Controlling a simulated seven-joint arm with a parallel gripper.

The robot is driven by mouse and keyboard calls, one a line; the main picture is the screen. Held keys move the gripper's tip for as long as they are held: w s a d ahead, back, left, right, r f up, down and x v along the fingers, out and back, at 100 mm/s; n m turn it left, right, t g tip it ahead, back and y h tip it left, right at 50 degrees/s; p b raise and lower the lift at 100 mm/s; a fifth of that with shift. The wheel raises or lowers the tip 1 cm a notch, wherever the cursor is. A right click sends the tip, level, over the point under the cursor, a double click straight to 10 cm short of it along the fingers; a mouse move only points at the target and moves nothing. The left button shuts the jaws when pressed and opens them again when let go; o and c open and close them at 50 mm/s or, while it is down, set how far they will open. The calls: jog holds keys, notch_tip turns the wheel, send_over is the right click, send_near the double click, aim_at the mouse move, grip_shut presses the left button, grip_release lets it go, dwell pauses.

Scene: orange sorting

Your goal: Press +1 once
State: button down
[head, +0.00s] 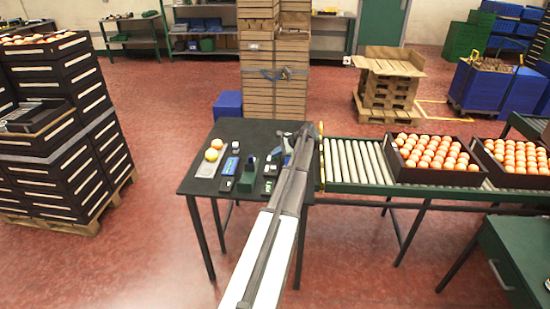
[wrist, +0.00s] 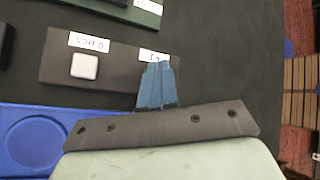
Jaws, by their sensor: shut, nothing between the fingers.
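A dark button panel (wrist: 60,58) lies across the upper middle of the wrist view. It has a square white button (wrist: 84,66) under a white label with upside-down lettering. A second label (wrist: 150,55), seemingly the +1 one, is partly covered by my fingers. My gripper (wrist: 158,68) is shut and empty, its blue-grey fingers over the right part of the panel. They hide whatever button is under that label, and I cannot tell whether they touch it. In the head view, my gripper (head: 288,148) is over the right side of the dark table, partly hidden by my arm.
A blue tray (wrist: 60,118) with a round recess lies beside the panel. The dark table (head: 205,185) also holds two fruits (head: 213,150) and a green block (head: 246,180). A roller conveyor (head: 352,160) with orange-filled crates (head: 435,178) adjoins on the right.

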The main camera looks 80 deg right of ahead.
aim_at(277, 158)
jog(key=shift+r, duration=0.95)
jog(key=shift+r, duration=0.1)
notch_tip(277, 158, up, 5)
jog(key=shift+f, duration=0.1)
dwell(0.4)
jog(key=shift+w, duration=0.1)
dwell(0.7)
